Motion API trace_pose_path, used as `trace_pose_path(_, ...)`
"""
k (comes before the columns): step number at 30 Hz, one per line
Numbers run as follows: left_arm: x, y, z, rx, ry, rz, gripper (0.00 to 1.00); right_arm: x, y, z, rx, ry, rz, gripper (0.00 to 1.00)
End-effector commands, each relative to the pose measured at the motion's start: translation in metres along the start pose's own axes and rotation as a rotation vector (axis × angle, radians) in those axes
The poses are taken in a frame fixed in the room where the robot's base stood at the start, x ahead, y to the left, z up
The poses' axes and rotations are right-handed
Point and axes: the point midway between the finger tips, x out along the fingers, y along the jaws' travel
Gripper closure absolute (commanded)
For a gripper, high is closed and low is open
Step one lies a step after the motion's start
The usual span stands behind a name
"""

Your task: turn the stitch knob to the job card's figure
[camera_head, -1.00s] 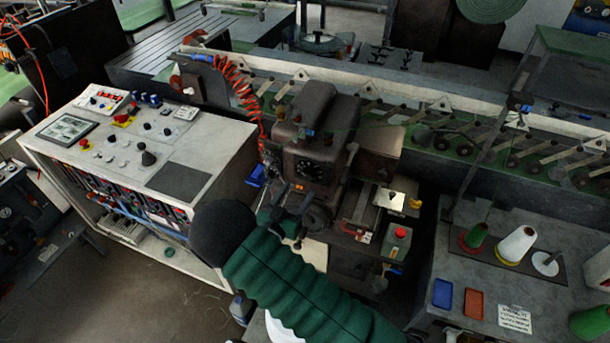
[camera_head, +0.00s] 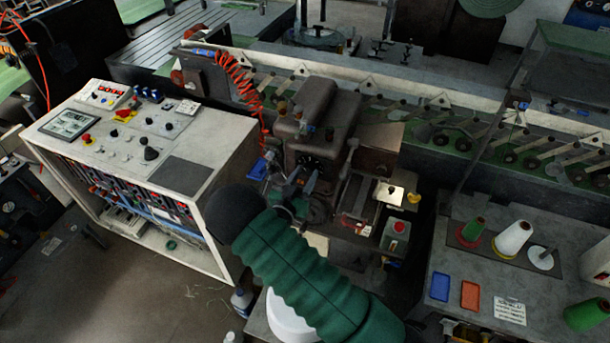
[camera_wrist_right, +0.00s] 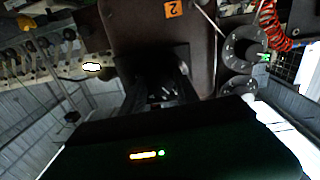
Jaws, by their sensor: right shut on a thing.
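The brown sewing machine head (camera_head: 325,110) stands in the middle of the head view. A round black dial with pale marks (camera_head: 314,163) is on its front face. My right gripper (camera_head: 303,180), at the end of the green-sleeved arm, is at that face, just below the dial's visible part. In the wrist view its dark fingers (camera_wrist_right: 162,88) are shut against the shadowed machine front. The stitch knob itself is hidden between and behind them, and its setting cannot be read. A white printed card (camera_head: 510,311) lies on the right table, too small to read. My left gripper is out of view.
A white control cabinet (camera_head: 215,150) stands at left. A red coiled hose (camera_head: 243,85) hangs beside the machine. A red button box (camera_head: 398,232) is right of it. Thread cones (camera_head: 513,240) and blue and orange trays (camera_head: 470,295) sit on the right table.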

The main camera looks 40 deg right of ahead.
Motion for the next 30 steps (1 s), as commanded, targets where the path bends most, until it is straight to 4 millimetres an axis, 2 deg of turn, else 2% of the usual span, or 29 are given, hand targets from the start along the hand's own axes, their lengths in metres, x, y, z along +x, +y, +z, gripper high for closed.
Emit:
trace_pose_path(14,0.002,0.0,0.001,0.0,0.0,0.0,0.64,-0.002,-0.001,0.0,-0.065,0.006,-0.001,1.0)
trace_pose_path(20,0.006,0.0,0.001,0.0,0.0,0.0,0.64,-0.002,-0.001,0.0,-0.19,0.013,-0.001,1.0)
trace_pose_path(30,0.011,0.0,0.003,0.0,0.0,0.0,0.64,-0.003,-0.002,0.0,-0.504,0.031,-0.002,1.0)
